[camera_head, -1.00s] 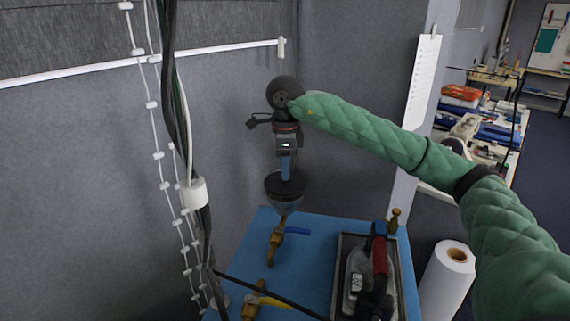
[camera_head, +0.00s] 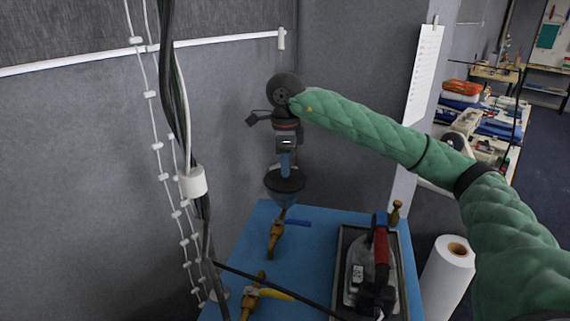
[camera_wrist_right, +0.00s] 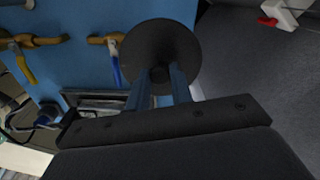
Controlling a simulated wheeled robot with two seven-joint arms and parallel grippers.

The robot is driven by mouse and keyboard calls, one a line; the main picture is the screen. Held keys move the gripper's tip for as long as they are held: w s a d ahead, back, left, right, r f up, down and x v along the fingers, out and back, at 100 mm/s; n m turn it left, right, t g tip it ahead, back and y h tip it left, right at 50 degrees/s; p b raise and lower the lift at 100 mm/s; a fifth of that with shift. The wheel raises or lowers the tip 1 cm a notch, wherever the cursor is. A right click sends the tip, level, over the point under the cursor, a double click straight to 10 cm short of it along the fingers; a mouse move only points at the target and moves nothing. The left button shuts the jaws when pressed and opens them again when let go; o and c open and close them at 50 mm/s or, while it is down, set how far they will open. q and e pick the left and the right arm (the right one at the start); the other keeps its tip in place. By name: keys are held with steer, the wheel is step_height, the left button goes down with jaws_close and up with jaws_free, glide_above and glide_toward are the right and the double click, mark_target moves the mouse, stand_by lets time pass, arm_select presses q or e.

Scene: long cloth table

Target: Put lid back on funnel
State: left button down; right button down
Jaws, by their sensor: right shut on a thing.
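My right gripper (camera_head: 286,166) points down at the end of the green-sleeved arm. Its blue fingers are shut on the knob of the dark round lid (camera_head: 285,179). The wrist view shows the fingers (camera_wrist_right: 160,88) around the knob, with the lid's black disc (camera_wrist_right: 160,48) beyond them. The lid hides the funnel in the wrist view. My left gripper is out of view.
Brass valves with a blue handle (camera_head: 297,223) and a yellow handle (camera_head: 276,293) are on the blue table (camera_head: 322,220). A tray (camera_head: 345,240) with an iron (camera_head: 381,258) stands to the right. A white paper roll (camera_head: 446,278) is beyond. Grey walls rise behind.

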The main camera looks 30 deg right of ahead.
steer(key=shift+b, duration=0.65)
stand_by(1.4)
steer(key=shift+f+b, duration=0.15)
steer(key=shift+b, duration=0.65)
stand_by(0.9)
stand_by(0.3)
steer(key=c, duration=1.2)
jaws_free()
steer(key=shift+o, duration=0.6)
steer(key=o, duration=0.4)
